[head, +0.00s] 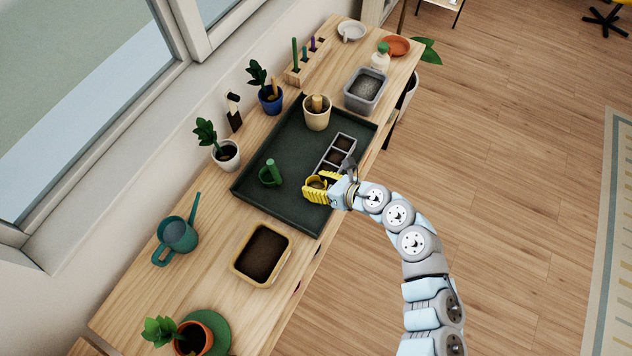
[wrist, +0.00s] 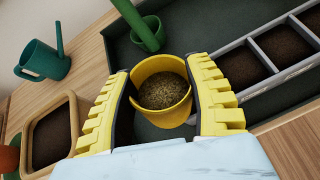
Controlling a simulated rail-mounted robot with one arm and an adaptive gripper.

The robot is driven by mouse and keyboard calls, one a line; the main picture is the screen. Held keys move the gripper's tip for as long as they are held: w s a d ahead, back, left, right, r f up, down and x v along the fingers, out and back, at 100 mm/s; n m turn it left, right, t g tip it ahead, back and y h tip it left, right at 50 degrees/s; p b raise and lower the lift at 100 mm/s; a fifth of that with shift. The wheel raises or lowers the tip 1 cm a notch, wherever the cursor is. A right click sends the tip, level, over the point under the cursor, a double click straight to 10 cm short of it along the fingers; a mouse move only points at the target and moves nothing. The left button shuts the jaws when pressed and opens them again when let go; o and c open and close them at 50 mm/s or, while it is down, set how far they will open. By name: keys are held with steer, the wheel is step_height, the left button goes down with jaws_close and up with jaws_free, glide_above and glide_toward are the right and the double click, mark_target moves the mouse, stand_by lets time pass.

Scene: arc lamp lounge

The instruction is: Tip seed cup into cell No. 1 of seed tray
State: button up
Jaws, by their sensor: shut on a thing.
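The seed cup is a yellow cup (wrist: 174,118) with brownish seeds inside. My gripper (wrist: 161,85) is shut on it, with a yellow ribbed finger on either side. In the head view my gripper (head: 319,186) and the cup are over the near part of the dark green work tray; the fingers hide most of the cup. The cup looks about upright. The seed tray (head: 351,144) is a grey strip of soil-filled cells just beyond my gripper. It shows at the right in the wrist view (wrist: 284,75), beside the cup. I cannot read any cell number.
A green pot with a green handle (head: 269,178) stands left of my gripper on the dark work tray (head: 262,210). A cream pot (head: 316,118) stands at its far end. A soil box (head: 238,274) and a teal watering can (head: 177,236) are nearer.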

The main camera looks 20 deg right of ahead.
steer(key=shift+r+m+g+y+p, duration=0.1)
steer(key=shift+m+g+y+p, duration=0.65)
steer(key=shift+p, duration=3.1)
stand_by(4.2)
